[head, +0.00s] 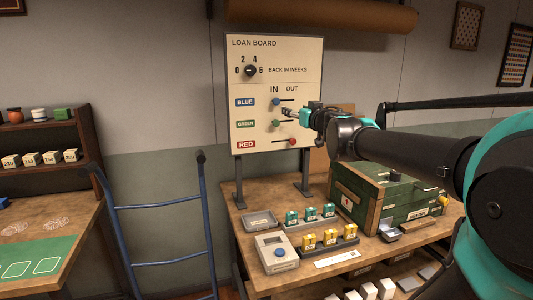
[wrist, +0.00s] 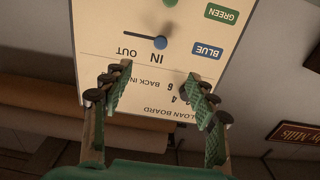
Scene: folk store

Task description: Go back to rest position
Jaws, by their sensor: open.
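My gripper (head: 286,112) is in front of the loan board (head: 306,80) in the head view, near the blue and green slider rows. In the wrist view my gripper (wrist: 160,95) is open, with nothing between its fingers, and the board (wrist: 115,25) shows upside down. The blue knob (head: 276,101) is at the IN end of its slot; it also shows in the wrist view (wrist: 160,42). The red knob (head: 293,141) is toward the OUT end. The green knob (head: 274,123) is on the IN side. The weeks dial (head: 250,70) is at the upper left of the board.
A wooden table (head: 250,222) below bears a green chest (head: 385,195), a grey tray (head: 259,220), a device with a blue button (head: 277,253) and racks of teal and yellow blocks. A blue ladder-like frame (head: 160,206) stands left of it. Open wall space lies left of the board.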

